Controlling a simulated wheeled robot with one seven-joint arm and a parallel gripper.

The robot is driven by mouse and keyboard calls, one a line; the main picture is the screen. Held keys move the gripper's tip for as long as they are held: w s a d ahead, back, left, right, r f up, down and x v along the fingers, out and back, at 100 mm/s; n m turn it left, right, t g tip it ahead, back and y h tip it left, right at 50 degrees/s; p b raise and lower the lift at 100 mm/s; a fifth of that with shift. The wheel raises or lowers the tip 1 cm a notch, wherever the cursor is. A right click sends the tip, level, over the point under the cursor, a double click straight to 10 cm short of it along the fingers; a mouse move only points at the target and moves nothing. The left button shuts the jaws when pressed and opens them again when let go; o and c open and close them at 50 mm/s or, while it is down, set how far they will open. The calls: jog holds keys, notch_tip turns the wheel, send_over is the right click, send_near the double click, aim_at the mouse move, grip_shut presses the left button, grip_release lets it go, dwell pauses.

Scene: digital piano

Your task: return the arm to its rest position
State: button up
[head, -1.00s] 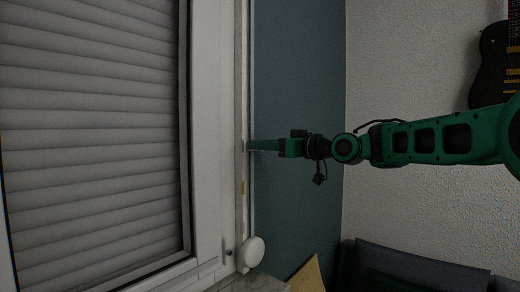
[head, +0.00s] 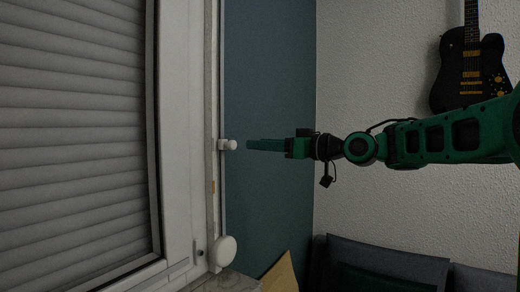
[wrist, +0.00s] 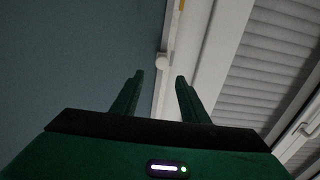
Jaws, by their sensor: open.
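My green arm reaches in from the right in the head view, stretched out level. My gripper (head: 250,145) is at its left end, just right of a small white knob (head: 230,145) on the window frame, with a small gap between them. In the wrist view my gripper (wrist: 158,80) shows two green fingers spread apart with nothing between them. The same white knob (wrist: 162,60) appears beyond the fingertips there.
A window with a closed grey shutter (head: 70,130) fills the left. A round white disc (head: 222,251) sits low on the frame. A black guitar (head: 468,68) hangs on the white wall behind my arm. A dark sofa (head: 390,262) stands below.

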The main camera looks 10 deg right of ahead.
jog(key=s+d+f+m+g+h, duration=0.2)
jog(key=s+d+f+m+h, duration=0.25)
jog(key=d+f, duration=0.6)
jog(key=s+d+f+m+g+h, duration=0.1)
jog(key=s+d+f+m+h, duration=0.35)
jog(key=f, duration=0.85)
jog(key=s+d+f+m+g+h, duration=0.1)
jog(key=s+d+f+m+g, duration=0.1)
jog(key=s, duration=0.9)
jog(key=s+d+f+m+g+h, duration=0.1)
jog(key=s+d+f+m+g, duration=0.1)
jog(key=s+d+f+g, duration=0.2)
jog(key=s+d+f+m+g+h, duration=0.2)
jog(key=s+d+f, duration=0.4)
jog(key=s, duration=1.1)
notch_tip(320, 180, down, 4)
jog(key=shift+s+r+m+g, duration=0.1)
jog(key=shift+s+m+g, duration=0.25)
jog(key=shift+g, duration=0.35)
jog(key=shift+d, duration=0.1)
jog(key=shift+w+f, duration=0.25)
jog(key=shift+w, duration=0.45)
